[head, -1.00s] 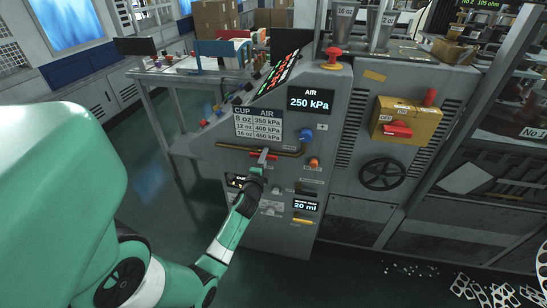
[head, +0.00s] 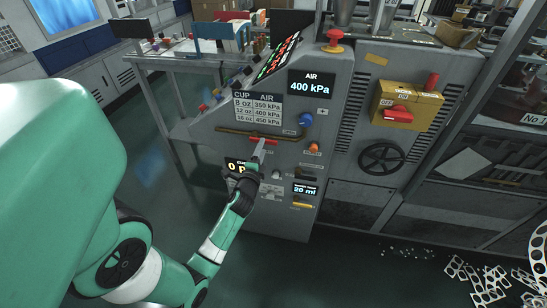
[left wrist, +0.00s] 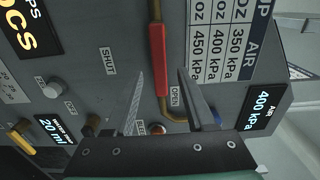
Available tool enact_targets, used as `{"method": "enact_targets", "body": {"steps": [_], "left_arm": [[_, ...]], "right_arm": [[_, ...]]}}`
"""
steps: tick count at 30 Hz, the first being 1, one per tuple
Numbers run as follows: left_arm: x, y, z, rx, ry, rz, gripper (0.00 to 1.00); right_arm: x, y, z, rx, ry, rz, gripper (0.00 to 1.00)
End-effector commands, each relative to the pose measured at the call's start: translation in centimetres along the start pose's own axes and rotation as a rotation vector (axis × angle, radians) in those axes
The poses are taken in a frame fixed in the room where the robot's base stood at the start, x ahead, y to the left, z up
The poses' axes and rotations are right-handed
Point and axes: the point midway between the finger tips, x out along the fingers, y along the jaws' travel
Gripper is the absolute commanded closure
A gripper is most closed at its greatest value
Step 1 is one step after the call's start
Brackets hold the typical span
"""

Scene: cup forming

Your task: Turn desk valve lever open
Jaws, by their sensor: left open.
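The red valve lever (head: 263,140) is on the grey machine's front, in line with a brass pipe (head: 225,131). In the left wrist view the red lever (left wrist: 158,58) runs along the pipe, near an OPEN label (left wrist: 175,97); a SHUT label (left wrist: 108,61) is off to its left. My left gripper (head: 259,150) is just below the lever in the head view. In the left wrist view its two fingers (left wrist: 160,74) are apart and empty, one on either side of the lever in the picture. Contact cannot be told. My right gripper is not in view.
The AIR display (head: 311,86) reads 400 kPa, above a blue knob (head: 306,120). An orange knob (head: 314,147), a small display (head: 305,189) reading 20 ml and a yellow switch (head: 302,205) are close to my gripper. A black handwheel (head: 381,159) is further right.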

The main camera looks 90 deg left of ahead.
Motion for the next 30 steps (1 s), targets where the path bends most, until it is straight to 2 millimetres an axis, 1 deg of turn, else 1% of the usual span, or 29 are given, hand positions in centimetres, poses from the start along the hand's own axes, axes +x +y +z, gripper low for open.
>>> {"method": "enact_targets", "body": {"steps": [1, 3, 6, 10, 14, 28, 30], "left_arm": [[-1.4, 0.0, 0.0, 0.001, 0.001, 0.002, 0.45], [-3.0, 0.1, -0.1, 0.001, 0.002, 0.003, 0.45], [-5.0, 0.2, -0.1, 0.001, 0.002, 0.002, 0.45], [-6.4, 0.0, 0.0, 0.0, 0.001, 0.0, 0.45], [-6.8, 0.0, 0.0, -0.002, 0.0, -0.001, 0.45], [-6.7, -0.1, 0.0, -0.001, 0.0, -0.001, 0.45], [-6.8, -0.2, -0.4, -0.001, 0.01, -0.001, 0.45]], "right_arm": [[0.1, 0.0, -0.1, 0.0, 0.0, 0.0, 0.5], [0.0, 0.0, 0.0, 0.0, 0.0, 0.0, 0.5], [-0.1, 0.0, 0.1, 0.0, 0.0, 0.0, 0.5], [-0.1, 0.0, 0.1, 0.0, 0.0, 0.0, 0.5], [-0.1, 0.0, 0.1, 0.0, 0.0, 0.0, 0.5], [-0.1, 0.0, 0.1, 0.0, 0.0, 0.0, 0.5], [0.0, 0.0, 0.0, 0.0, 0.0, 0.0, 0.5]]}}
